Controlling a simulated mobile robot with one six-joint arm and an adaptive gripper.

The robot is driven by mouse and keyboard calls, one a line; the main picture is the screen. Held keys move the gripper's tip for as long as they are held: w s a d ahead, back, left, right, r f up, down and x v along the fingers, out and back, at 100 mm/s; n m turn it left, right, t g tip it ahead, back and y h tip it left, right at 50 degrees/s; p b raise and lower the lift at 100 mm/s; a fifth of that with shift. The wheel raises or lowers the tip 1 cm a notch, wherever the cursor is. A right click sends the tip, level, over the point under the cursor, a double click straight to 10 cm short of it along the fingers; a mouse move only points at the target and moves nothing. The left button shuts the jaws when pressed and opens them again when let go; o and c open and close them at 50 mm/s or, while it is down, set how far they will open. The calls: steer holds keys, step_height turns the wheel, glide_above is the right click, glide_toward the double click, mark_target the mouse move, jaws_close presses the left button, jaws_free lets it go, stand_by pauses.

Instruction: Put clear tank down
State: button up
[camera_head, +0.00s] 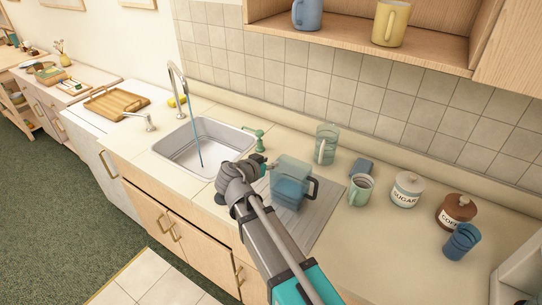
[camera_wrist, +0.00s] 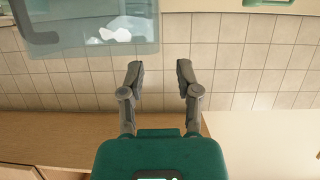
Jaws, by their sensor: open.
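The clear tank (camera_head: 291,185) is a see-through box with bluish liquid in its lower part and a dark handle on its right side. It appears upright on the grey ridged drainboard (camera_head: 321,223) right of the sink. My gripper (camera_head: 266,165) is at the tank's left side in the head view. In the wrist view my gripper (camera_wrist: 158,68) has its two fingers apart with nothing between them. Part of the tank (camera_wrist: 90,32) shows at that view's upper left, apart from the fingers. My arm hides part of the drainboard.
The sink (camera_head: 203,148) with a running faucet (camera_head: 177,80) lies left. A green-tinted pitcher (camera_head: 326,145) stands behind the tank. A green mug (camera_head: 360,190), sugar jar (camera_head: 406,189), brown jar (camera_head: 458,211) and blue cup (camera_head: 462,241) stand to the right. The front right counter is clear.

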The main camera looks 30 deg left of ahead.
steer(key=p+v, duration=0.2)
steer(key=v, duration=0.5)
steer(key=shift+s, duration=0.3)
steer(key=shift+r, duration=0.1)
